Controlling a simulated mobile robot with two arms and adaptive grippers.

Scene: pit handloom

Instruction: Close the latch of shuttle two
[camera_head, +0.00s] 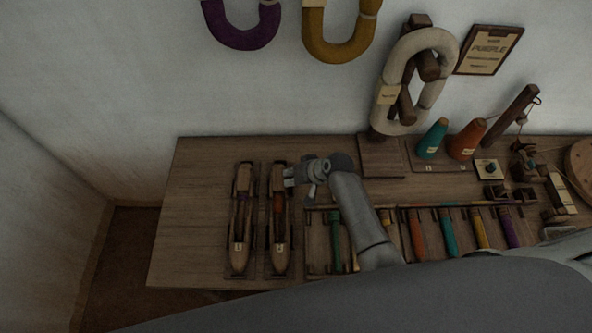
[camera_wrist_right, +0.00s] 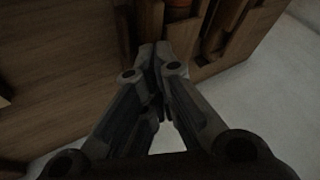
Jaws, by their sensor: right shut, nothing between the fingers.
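Two wooden shuttles lie side by side on the left part of the table. The left shuttle (camera_head: 240,222) holds a dark purple thread. The right shuttle (camera_head: 279,228) holds an orange-red thread, and each has a small label too small to read here. My right gripper (camera_head: 290,182) is at the upper part of the right shuttle, its fingers shut and empty. In the right wrist view the shut fingertips (camera_wrist_right: 156,48) are beside wooden parts of a shuttle (camera_wrist_right: 222,28); I cannot tell whether they touch. The latch is not clearly visible. My left gripper is not in view.
Right of the shuttles, a rack holds several coloured bobbins (camera_head: 418,237). Teal (camera_head: 432,139) and orange (camera_head: 467,139) cones and a skein on a wooden stand (camera_head: 402,85) are at the back. The table (camera_head: 190,200) is clear at far left.

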